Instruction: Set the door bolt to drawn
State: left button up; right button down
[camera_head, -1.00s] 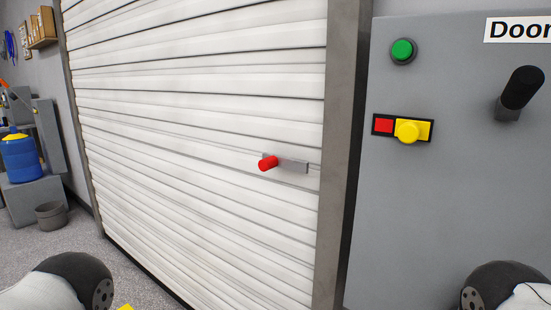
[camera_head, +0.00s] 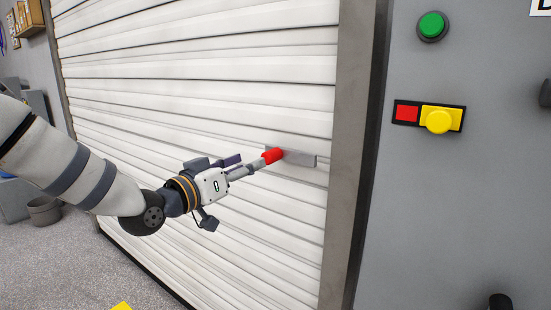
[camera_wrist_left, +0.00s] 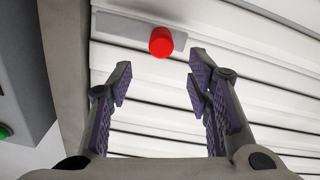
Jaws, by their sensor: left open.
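The door bolt has a red knob (camera_head: 273,155) on a grey bar (camera_head: 302,159), mounted on the white slatted roller door (camera_head: 200,60) near its right edge. My left gripper (camera_head: 258,164) reaches in from the left, and its tip is close to the red knob in the head view. In the left wrist view the gripper (camera_wrist_left: 158,82) is open with two purple-padded fingers apart. The red knob (camera_wrist_left: 161,42) is just beyond the fingertips, between their lines, with nothing in the jaws. The grey bar (camera_wrist_left: 120,26) runs behind the knob. My right gripper is out of view.
A grey panel to the right carries a green button (camera_head: 432,26) and a red and yellow switch (camera_head: 440,119). A grey door post (camera_head: 350,130) stands between the door and the panel. A grey bucket (camera_head: 44,211) is on the floor at left.

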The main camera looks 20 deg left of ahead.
aim_at(266, 159)
pick_arm(q)
jog(key=x, duration=0.5)
jog(key=f+b+x, duration=0.1)
jog(key=x, duration=0.2)
jog(key=shift+w+d+r, duration=0.2)
jog(key=shift+w, duration=0.25)
grip_shut()
